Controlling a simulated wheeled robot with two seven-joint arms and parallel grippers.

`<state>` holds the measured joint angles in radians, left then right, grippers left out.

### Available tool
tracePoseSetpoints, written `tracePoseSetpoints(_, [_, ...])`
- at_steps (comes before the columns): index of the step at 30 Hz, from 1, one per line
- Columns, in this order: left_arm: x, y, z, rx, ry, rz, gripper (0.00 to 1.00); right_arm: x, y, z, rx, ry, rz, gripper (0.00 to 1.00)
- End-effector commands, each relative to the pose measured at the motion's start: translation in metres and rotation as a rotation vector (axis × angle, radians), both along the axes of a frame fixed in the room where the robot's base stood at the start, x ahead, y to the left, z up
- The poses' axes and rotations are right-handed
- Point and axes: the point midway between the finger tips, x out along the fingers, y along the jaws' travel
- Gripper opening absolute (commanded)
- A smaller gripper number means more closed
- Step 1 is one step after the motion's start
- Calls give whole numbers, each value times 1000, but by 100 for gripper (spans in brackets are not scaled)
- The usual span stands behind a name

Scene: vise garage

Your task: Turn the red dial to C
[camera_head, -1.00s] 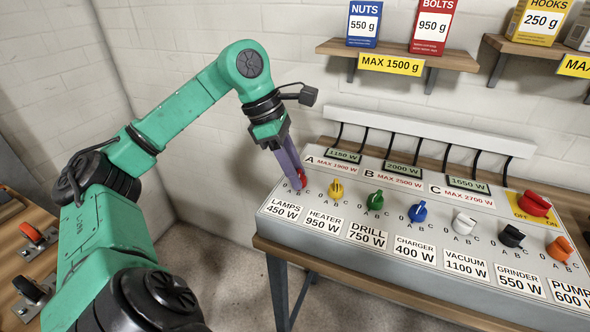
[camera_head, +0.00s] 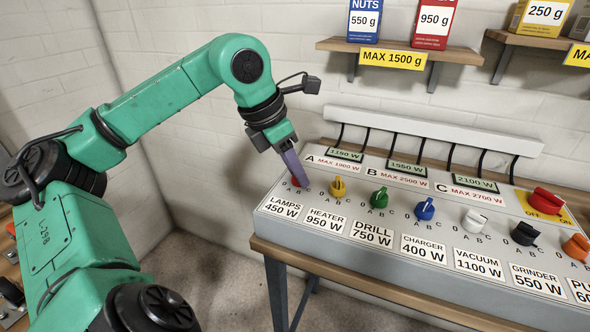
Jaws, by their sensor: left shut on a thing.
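The red dial (camera_head: 294,182) is at the left end of the grey panel (camera_head: 262,221), above the LAMPS 450 W label (camera_head: 282,208). My left gripper (camera_head: 298,179) is shut on it from above, and its purple fingers hide most of the dial. The dial's pointer is hidden, so its exact angle cannot be read. The displays show 1150 W for A (camera_head: 344,154), 1550 W for B (camera_head: 406,168) and 2100 W for C (camera_head: 474,182). My right gripper is not in view.
A yellow dial (camera_head: 338,187) is close to the right of my fingers. Green (camera_head: 379,198), blue (camera_head: 425,209), white, black and orange dials follow. A large red switch (camera_head: 546,200) is at the back right. Shelves (camera_head: 400,49) with boxes hang above.

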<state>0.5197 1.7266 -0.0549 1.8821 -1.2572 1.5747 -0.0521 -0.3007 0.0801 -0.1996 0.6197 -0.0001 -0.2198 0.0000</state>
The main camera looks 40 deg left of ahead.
Motion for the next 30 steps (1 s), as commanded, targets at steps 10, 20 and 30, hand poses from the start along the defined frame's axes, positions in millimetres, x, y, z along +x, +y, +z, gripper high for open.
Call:
tracePoseSetpoints(10, [0,0,1,0,0,78,0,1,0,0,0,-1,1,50])
tracePoseSetpoints(20, [0,0,1,0,-1,79,0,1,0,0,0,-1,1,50])
tracePoseSetpoints(30, [0,-1,0,0,0,78,66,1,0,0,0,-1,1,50])
